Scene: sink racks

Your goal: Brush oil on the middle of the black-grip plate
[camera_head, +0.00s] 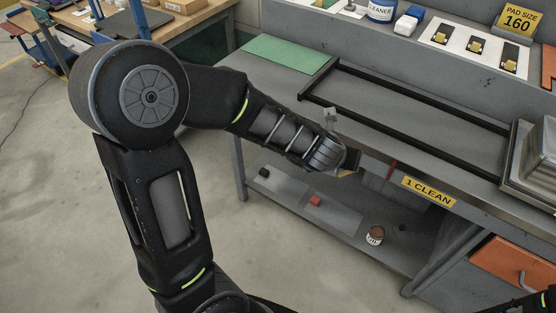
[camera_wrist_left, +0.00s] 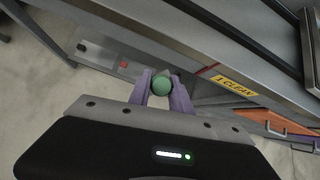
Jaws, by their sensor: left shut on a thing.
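My left gripper (camera_wrist_left: 161,88) is shut on a round green thing (camera_wrist_left: 161,85) in the left wrist view, held between its two purple fingers. I see only its rounded end, so I cannot tell whether it is a brush. In the head view the left arm reaches to the bench's front edge, and the gripper (camera_head: 346,171) is mostly hidden behind its own wrist. No oil can be identified. My right gripper is not in view.
A black rail frame (camera_head: 420,147) lies on the grey bench, beside a green mat (camera_head: 290,56). A metal container (camera_head: 541,160) stands at the right. A "1 CLEAN" label (camera_head: 428,191) marks the front edge. An orange drawer (camera_head: 508,262) is at lower right.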

